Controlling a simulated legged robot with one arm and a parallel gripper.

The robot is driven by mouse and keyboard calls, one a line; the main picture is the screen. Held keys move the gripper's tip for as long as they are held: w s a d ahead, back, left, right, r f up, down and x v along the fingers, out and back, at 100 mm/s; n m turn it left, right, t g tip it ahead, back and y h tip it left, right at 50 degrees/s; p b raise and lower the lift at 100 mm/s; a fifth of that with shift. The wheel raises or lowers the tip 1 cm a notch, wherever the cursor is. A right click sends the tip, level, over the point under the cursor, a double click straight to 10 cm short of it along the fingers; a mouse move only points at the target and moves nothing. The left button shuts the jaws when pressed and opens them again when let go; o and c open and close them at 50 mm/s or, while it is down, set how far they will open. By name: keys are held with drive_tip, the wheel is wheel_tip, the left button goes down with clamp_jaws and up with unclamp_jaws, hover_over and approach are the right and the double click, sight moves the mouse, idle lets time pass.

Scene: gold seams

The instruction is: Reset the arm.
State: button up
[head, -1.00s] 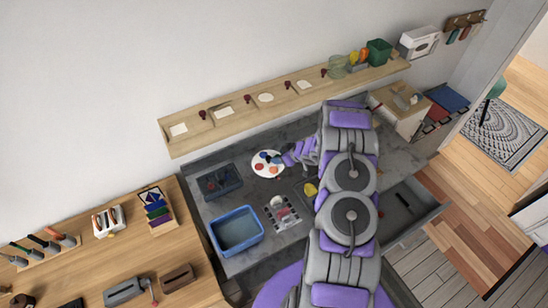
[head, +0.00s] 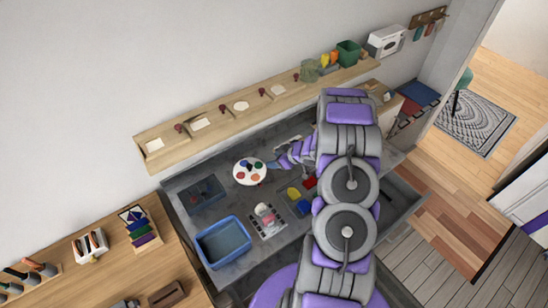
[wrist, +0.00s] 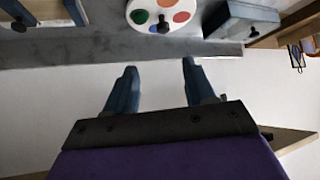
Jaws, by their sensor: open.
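My gripper (wrist: 158,80) is open and empty in the wrist view, its two blue fingers apart with pale wall behind them. In the head view my purple and grey arm reaches up over the right part of the grey worktop (head: 210,215), and the gripper end sits near the palette's right side, mostly too small to make out. The white round palette (head: 249,171) with several coloured paint spots lies on the worktop. It also shows at the top of the wrist view (wrist: 150,22). The gripper is apart from it.
A blue bin (head: 223,241), a dark tray (head: 203,194) and a tray with pink and white items (head: 267,220) stand on the worktop. A wall shelf (head: 154,145) runs behind, holding a green container (head: 348,53). A drawer (head: 405,200) is open at right.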

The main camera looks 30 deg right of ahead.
drive_tip(key=w+d+r+m+g+h+b, duration=0.1)
drive_tip(key=d+r+h+b, duration=0.3)
drive_tip(key=r, duration=0.4)
drive_tip(key=s+a+r+m+g+h+b, duration=0.2)
drive_tip(key=s+a+r+m+h, duration=0.15)
drive_tip(key=s+r, duration=0.45)
drive_tip(key=s+a+r+g+y+b, duration=0.1)
drive_tip(key=s+a+g+y+b, duration=0.1)
drive_tip(key=s+a, duration=1.1)
drive_tip(key=s+a+r+g+y+b, duration=0.2)
drive_tip(key=s+a+g+b, duration=0.2)
drive_tip(key=s+a, duration=0.9)
drive_tip(key=s+g, duration=0.1)
drive_tip(key=s, duration=0.4)
drive_tip(key=shift+s+r, duration=0.25)
